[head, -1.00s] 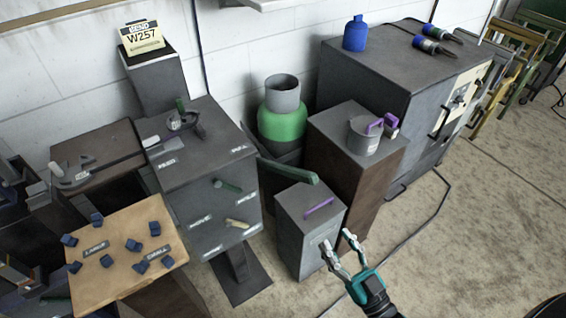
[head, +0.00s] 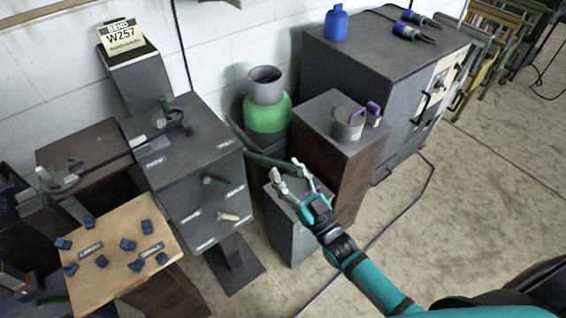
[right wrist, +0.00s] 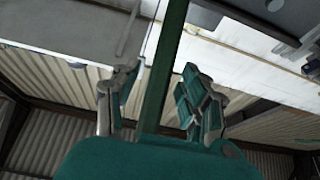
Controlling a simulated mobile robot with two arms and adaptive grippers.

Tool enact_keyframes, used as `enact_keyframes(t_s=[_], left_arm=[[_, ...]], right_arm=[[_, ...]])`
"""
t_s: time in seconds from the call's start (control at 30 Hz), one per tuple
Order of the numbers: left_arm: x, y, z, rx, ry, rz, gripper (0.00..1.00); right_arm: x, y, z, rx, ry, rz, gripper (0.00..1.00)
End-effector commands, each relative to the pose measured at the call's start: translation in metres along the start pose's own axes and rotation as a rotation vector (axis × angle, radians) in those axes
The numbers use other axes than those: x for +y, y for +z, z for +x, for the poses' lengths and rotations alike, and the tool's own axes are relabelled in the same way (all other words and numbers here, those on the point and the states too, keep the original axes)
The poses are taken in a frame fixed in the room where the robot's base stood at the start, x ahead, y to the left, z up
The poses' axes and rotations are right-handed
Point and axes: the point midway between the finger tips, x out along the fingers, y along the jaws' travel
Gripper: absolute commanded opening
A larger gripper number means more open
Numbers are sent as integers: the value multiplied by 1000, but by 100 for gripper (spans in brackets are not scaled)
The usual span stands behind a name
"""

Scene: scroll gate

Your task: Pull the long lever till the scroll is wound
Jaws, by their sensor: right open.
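The long dark green lever (head: 262,157) sticks out to the right from beside the grey cabinet, above a low grey box. My right gripper (head: 285,169) is at the lever's free end, with its fingers open. In the right wrist view the lever (right wrist: 168,50) runs between the two fingers (right wrist: 160,85), with a gap showing on both sides. The left gripper is not in view. I cannot make out a scroll in these views.
The grey cabinet (head: 190,160) carries short handles and labels. A low grey box (head: 285,225) stands under my gripper. A brown pedestal with a grey mug (head: 347,128) and a green tank (head: 267,113) stand close behind.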

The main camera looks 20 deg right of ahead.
Motion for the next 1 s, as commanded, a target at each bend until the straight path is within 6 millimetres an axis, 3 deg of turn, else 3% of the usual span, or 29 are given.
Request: enact_keyframes(t_s=[0.2, 0.5, 0.83, 1.0], left_arm=[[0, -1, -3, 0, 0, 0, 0], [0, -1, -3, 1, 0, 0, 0], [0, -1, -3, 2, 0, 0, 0], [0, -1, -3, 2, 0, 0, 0]], right_arm=[[0, 0, 18, -1, 0, 0, 44], [0, 0, 20, -1, 0, 0, 44], [0, 0, 20, -1, 0, 0, 1], [0, 0, 20, -1, 0, 0, 0]])
